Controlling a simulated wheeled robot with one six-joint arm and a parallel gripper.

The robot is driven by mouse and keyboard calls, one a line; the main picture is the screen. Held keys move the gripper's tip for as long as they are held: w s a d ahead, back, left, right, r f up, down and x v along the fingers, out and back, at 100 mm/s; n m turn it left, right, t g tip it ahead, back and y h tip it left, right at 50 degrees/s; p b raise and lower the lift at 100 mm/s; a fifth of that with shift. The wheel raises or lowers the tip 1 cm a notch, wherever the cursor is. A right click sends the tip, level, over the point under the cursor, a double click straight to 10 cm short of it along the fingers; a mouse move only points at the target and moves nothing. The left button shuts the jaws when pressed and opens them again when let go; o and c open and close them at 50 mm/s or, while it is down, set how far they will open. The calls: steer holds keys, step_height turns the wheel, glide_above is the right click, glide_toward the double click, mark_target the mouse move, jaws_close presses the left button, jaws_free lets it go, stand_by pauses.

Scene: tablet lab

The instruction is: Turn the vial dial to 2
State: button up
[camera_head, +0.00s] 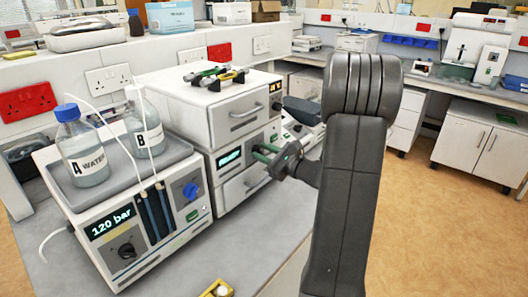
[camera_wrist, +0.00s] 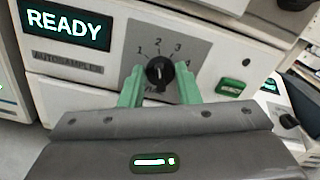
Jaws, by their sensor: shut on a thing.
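The vial dial (camera_wrist: 160,71) is a small round black knob on the grey panel of the autosampler (camera_wrist: 85,82) in the wrist view. Numbers 1 to 4 run in an arc above and to its right. A pale mark on the knob is roughly upright, toward the 2 side; its exact setting is too small to tell. My gripper (camera_wrist: 160,86) has its green fingers on both sides of the knob and is shut on it. In the head view my gripper (camera_head: 268,158) is at the front of the autosampler (camera_head: 230,157), and the dial is hidden there.
A lit READY screen (camera_wrist: 64,25) is left of the dial, and a green button (camera_wrist: 230,88) is to its right. In the head view, a pump unit (camera_head: 130,250) with bottles A (camera_head: 82,150) and B (camera_head: 145,130) stands left. Clips (camera_head: 215,75) lie on top of the stack.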

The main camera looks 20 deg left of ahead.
stand_by(0.4)
steer(key=o, duration=0.9)
steer(key=shift+o, duration=0.2)
steer(key=shift+d, duration=0.1)
steer(key=b+v, duration=0.2)
steer(key=v, duration=1.1)
steer(key=shift+s+d+b, duration=0.2)
steer(key=shift+d+b, duration=0.1)
steer(key=shift+b, duration=0.05)
steer(key=p+x, duration=0.2)
steer(key=x, duration=1.2)
steer(key=shift+p, duration=0.4)
